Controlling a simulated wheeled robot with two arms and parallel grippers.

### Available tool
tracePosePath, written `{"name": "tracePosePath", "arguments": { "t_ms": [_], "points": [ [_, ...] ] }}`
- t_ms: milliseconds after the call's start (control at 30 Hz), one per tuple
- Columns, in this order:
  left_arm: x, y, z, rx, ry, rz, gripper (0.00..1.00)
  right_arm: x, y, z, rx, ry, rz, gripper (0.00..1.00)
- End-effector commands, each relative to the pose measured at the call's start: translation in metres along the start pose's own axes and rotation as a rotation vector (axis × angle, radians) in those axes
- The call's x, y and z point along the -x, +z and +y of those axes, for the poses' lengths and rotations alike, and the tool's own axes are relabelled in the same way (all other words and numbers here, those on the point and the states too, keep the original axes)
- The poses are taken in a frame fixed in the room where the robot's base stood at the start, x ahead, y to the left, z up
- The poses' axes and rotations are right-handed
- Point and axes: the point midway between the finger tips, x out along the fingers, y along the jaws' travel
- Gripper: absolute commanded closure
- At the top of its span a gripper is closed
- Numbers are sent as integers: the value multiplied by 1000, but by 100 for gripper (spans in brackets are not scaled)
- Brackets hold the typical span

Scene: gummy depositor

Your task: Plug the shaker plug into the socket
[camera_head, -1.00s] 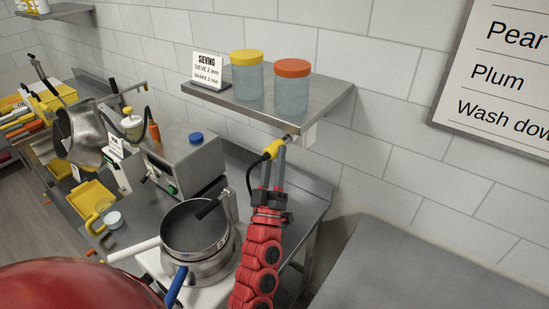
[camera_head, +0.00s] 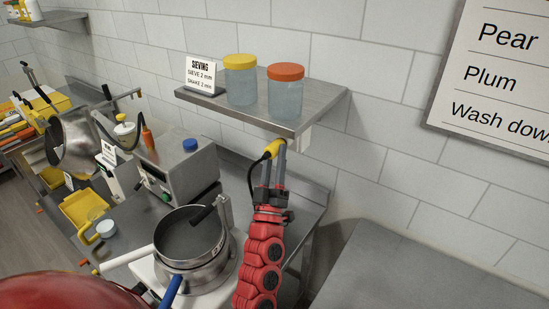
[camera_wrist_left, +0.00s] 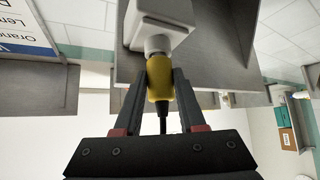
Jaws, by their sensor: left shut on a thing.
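The shaker plug (camera_head: 271,149) is yellow with a black cable leaving its rear. My left gripper (camera_head: 276,155) is shut on it just below the wall shelf. The white socket box (camera_head: 306,139) sits under the shelf's right end, partly hidden behind the shelf edge and plug. In the left wrist view, the plug (camera_wrist_left: 160,78) is between the fingers of my left gripper (camera_wrist_left: 161,84) and lines up with the socket box (camera_wrist_left: 154,20). A pale round collar joins the two in that picture; I cannot tell how deep the plug is in. My right gripper is not in view.
The steel shelf (camera_head: 255,115) above holds a yellow-lidded jar (camera_head: 239,82), an orange-lidded jar (camera_head: 285,91) and a sieving sign (camera_head: 200,75). Below left stand a sieve pan (camera_head: 190,235) and a steel box with a blue knob (camera_head: 180,165). The right-hand steel surface (camera_head: 430,270) is clear.

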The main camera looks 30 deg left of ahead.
Motion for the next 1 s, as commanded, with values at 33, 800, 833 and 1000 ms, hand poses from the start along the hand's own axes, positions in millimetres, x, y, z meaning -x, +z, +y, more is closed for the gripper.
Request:
{"name": "tracePosePath", "arguments": {
  "t_ms": [33, 800, 833, 1000],
  "points": [
    [0, 0, 0, 0, 0, -1, 57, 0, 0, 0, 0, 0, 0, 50],
    [24, -25, 1, -2, -1, -4, 26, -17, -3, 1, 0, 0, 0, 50],
    [28, -29, 1, -2, -2, -4, 26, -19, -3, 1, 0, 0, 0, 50],
    [48, -47, 0, -2, -3, -3, 26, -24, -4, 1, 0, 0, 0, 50]
  ]
}}
